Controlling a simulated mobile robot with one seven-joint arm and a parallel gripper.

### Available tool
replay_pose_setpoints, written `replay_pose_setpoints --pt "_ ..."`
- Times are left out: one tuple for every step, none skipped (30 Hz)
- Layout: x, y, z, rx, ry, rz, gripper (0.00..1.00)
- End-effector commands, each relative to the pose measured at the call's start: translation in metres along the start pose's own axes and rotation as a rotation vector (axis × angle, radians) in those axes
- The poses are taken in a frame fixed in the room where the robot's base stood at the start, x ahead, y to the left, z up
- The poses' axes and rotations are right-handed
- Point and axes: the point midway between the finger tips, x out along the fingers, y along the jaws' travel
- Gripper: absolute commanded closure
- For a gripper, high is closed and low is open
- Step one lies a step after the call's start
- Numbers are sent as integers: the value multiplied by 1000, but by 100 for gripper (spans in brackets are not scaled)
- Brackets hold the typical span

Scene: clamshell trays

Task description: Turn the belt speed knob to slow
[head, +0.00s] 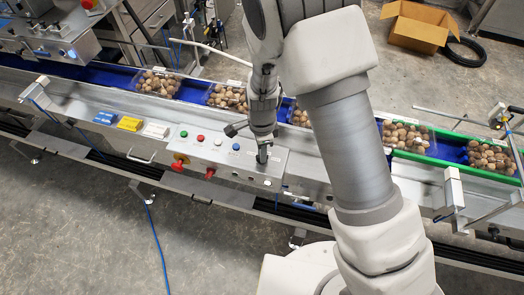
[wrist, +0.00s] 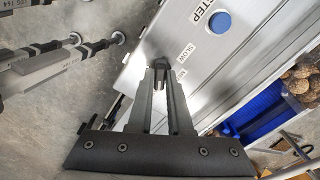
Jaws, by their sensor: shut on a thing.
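The control panel (head: 225,155) is a pale metal box on the front of the conveyor. My gripper (head: 263,155) points down at its right part. In the wrist view my gripper (wrist: 161,75) has its two fingers closed on a small dark knob (wrist: 160,62), which is mostly hidden between the fingertips. A "SLOW" label (wrist: 186,52) is on the panel just beside the knob, with another label partly hidden by a finger. The knob's pointer direction cannot be made out.
Green, red, white and blue (head: 236,146) buttons line the panel, left of my gripper. Clamshell trays of brown round items (head: 229,97) sit on the blue belt behind. An open cardboard box (head: 419,27) lies on the floor.

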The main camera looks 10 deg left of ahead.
Motion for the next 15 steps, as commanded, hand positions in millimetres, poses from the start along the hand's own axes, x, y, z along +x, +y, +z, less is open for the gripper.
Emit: replay_pose_setpoints --pt "0 0 0 0 0 0 100" --pt "0 0 0 -1 0 0 100" --pt "0 0 0 -2 0 0 100" --pt "0 0 0 -4 0 0 100" --pt "0 0 0 -7 0 0 100" --pt "0 0 0 -13 0 0 100" --pt "0 0 0 -20 0 0 100" --pt "0 0 0 -27 0 0 100" --pt "0 0 0 -39 0 0 100" --pt "0 0 0 -49 0 0 100" --pt "0 0 0 -63 0 0 100" --pt "0 0 0 -82 -1 0 100" --pt "0 0 0 -100 -1 0 100" --pt "0 0 0 -119 -1 0 100" --pt "0 0 0 -147 -1 0 100"
